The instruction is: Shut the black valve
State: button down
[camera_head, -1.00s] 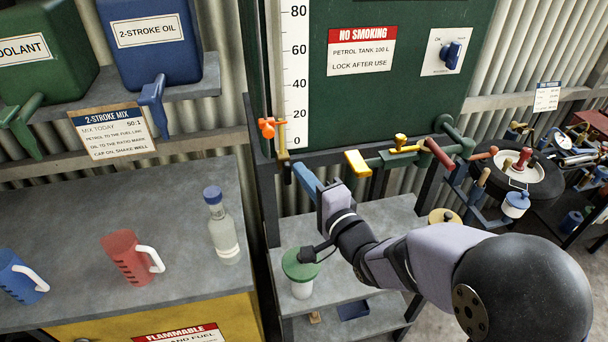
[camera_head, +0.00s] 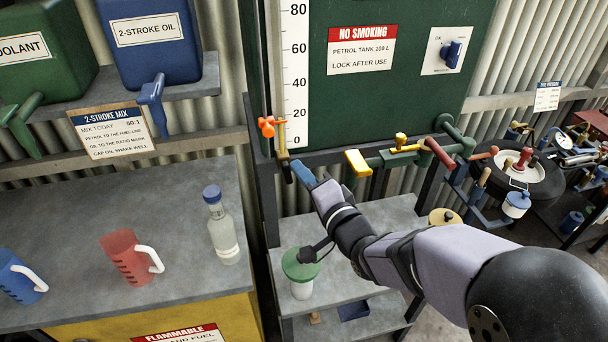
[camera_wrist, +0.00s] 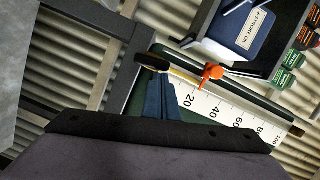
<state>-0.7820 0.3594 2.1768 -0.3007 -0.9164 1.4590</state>
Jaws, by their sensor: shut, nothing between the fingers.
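The black valve handle (camera_head: 287,173) hangs at the foot of the brass fitting (camera_head: 283,156), just below the white level scale. In the wrist view the black handle (camera_wrist: 152,61) shows as a dark oval at the end of a yellow rod. My gripper (camera_head: 295,164) has blue fingers, shut and empty, with the tips just right of the handle in the head view. In the wrist view the tips (camera_wrist: 155,78) lie just below the handle. I cannot tell whether they touch it.
An orange knob (camera_head: 267,127) sits left of the brass fitting. A yellow-handled valve (camera_head: 358,162) and a red lever (camera_head: 438,153) are right of my gripper. A green funnel (camera_head: 300,264) stands on the shelf below. A bottle (camera_head: 222,232) stands on the left bench.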

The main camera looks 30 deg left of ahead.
aim_at(282, 166)
jog(key=n+b, duration=0.1)
jog(key=n, duration=0.1)
jog(key=s+a+n+h+b, duration=0.1)
jog(key=n, duration=0.1)
jog(key=r+n+h+b, duration=0.1)
jog(key=n+b, duration=0.1)
jog(key=shift+s+a+n, duration=0.3)
jog(key=shift+s+n, duration=0.05)
jog(key=shift+n, duration=0.05)
jog(key=shift+s+a+r+n+t+h, duration=0.1)
jog(key=shift+s+a+n+t+h, duration=0.1)
jog(key=shift+n, duration=0.3)
jog(key=shift+s+a+n+t+h, duration=0.1)
jog(key=shift+n+h, duration=0.1)
jog(key=shift+n, duration=0.3)
jog(key=shift+s+a+n+h+p, duration=0.15)
jog(key=shift+n+h+p, duration=0.15)
jog(key=shift+n+p, duration=0.35)
